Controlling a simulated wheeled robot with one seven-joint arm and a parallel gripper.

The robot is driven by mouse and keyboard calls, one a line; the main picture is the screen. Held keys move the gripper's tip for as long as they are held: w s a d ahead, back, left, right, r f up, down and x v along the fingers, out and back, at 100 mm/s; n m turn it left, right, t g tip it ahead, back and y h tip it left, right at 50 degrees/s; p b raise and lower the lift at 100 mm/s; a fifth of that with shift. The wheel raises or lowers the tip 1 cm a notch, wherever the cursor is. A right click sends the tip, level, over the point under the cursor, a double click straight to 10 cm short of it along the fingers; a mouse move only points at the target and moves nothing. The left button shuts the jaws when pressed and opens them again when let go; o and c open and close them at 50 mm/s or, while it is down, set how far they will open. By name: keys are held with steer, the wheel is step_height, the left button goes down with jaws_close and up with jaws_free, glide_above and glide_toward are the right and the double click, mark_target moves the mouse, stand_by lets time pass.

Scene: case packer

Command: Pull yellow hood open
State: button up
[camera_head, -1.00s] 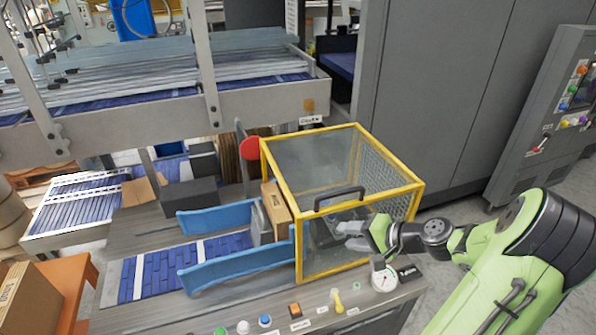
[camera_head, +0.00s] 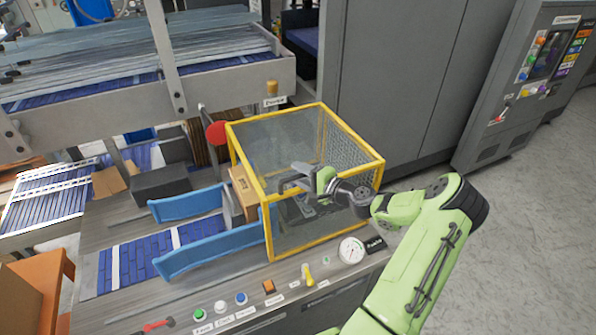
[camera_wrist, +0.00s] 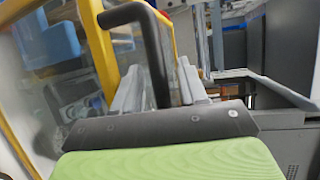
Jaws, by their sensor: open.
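The yellow hood (camera_head: 353,148) is a yellow frame with clear and mesh panels, standing shut over the conveyor end. Its dark handle (camera_wrist: 158,62) sits on the front, and in the head view it is mostly hidden by my gripper. My gripper (camera_head: 297,176) is at the front of the hood, at handle height. In the wrist view, my gripper (camera_wrist: 160,85) has its two grey fingers apart, with one leg of the handle between them. I cannot tell whether either finger touches the handle.
A cardboard box (camera_head: 243,192) stands at the hood's left side, beyond blue guide rails (camera_head: 222,250). A gauge (camera_head: 351,250), a yellow lever (camera_head: 308,275) and several buttons line the panel edge below the hood. Grey cabinets (camera_head: 400,80) stand behind.

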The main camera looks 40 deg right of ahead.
steer(key=shift+w+f, duration=0.15)
steer(key=shift+w, duration=0.55)
steer(key=shift+a, duration=0.1)
jaws_close()
